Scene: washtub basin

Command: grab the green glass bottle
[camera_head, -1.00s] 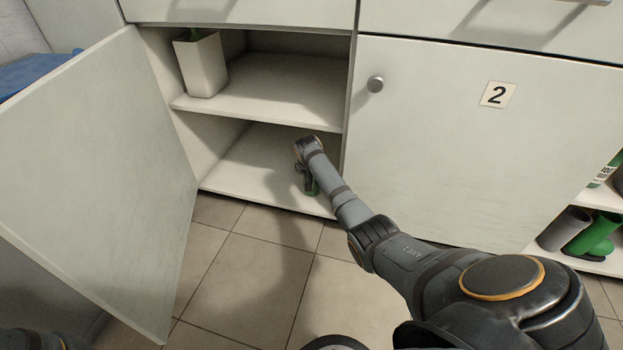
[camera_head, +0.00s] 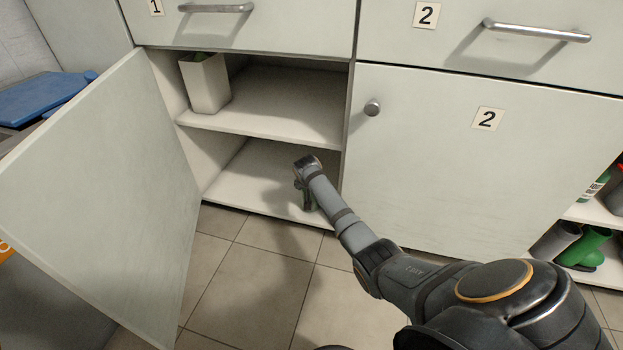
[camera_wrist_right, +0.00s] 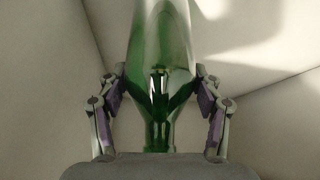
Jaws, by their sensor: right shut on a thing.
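The green glass bottle (camera_wrist_right: 160,40) fills the middle of the right wrist view, its narrow end pointing down toward the gripper's palm. My right gripper (camera_wrist_right: 160,88) is shut on it, with one finger on each side. In the head view my right arm reaches into the open cupboard, and the right gripper (camera_head: 308,192) is at the lower shelf (camera_head: 260,180), near its right side. There the bottle is mostly hidden by my wrist. I cannot tell whether it touches the shelf. My left gripper is not in view.
The open cupboard door (camera_head: 110,190) stands out on the left. A white square pot (camera_head: 207,85) is on the upper shelf (camera_head: 285,105). The closed door marked 2 (camera_head: 455,165) is on the right. Green and grey items (camera_head: 585,245) lie on a far right shelf.

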